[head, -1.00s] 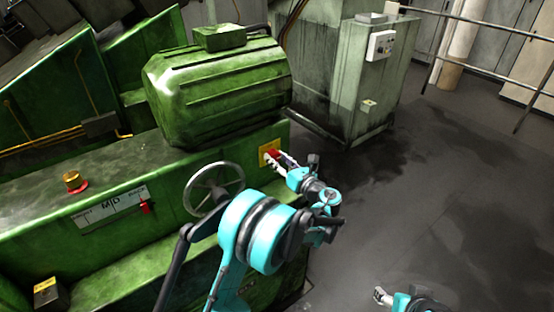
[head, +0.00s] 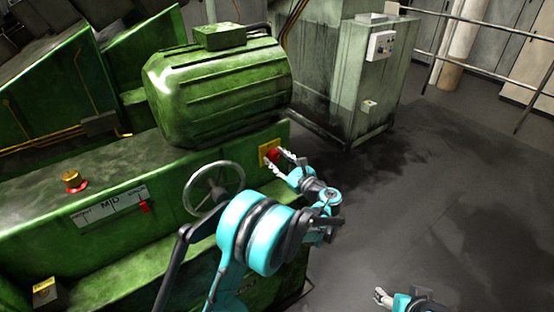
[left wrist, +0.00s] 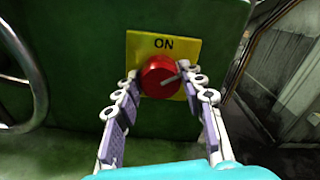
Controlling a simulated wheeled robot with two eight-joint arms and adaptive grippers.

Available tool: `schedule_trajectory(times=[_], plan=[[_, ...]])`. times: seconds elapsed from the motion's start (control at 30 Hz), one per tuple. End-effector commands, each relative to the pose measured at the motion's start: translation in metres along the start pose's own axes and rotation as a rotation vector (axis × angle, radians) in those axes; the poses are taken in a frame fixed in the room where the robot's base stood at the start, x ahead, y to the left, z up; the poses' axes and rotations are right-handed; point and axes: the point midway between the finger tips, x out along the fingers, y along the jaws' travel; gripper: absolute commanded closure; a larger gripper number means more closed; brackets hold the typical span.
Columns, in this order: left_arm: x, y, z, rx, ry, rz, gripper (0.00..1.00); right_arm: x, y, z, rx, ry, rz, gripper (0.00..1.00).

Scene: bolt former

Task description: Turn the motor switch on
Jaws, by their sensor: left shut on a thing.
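The motor switch is a round red knob (head: 273,155) on a yellow plate (head: 264,148) at the right end of the green machine's front. In the left wrist view the red knob (left wrist: 157,75) sits under the word ON on the yellow plate (left wrist: 190,47). A short grey bar shows at the knob's right side. My left gripper (head: 283,160) is at the knob, one finger on each side; in the left wrist view the left gripper (left wrist: 163,86) is shut on it. My right gripper (head: 382,298) is at the bottom edge, away from the machine; its jaws are too small to read.
A handwheel (head: 214,188) stands left of the switch, close to my left arm. A green motor housing (head: 215,90) is above. A grey cabinet (head: 345,75) stands behind; the floor to the right is clear.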

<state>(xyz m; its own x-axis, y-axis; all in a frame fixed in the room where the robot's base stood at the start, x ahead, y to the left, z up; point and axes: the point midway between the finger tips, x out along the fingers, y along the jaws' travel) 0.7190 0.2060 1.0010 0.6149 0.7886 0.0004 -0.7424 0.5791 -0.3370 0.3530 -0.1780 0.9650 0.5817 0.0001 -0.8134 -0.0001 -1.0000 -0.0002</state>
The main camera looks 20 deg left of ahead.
Motion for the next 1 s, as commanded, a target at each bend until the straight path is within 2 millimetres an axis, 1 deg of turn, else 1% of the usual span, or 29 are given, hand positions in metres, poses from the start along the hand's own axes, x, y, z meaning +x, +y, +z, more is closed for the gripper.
schedule_trajectory(times=[0.6, 0.8, 1.0], plan=[[0.0001, 0.0007, -0.0005, -0.582, 0.001, 0.000, 0.89, 0.0027, 0.0000, 0.0019, 0.000, 0.000, 0.000, 0.39], [0.0001, 0.0009, -0.0006, -0.747, 0.001, 0.000, 0.89, 0.0032, 0.0000, 0.0023, 0.000, 0.000, 0.000, 0.39], [0.0001, 0.0010, -0.0007, -0.870, 0.001, 0.000, 0.89, 0.0036, 0.0000, 0.0025, 0.000, 0.000, 0.000, 0.39]])
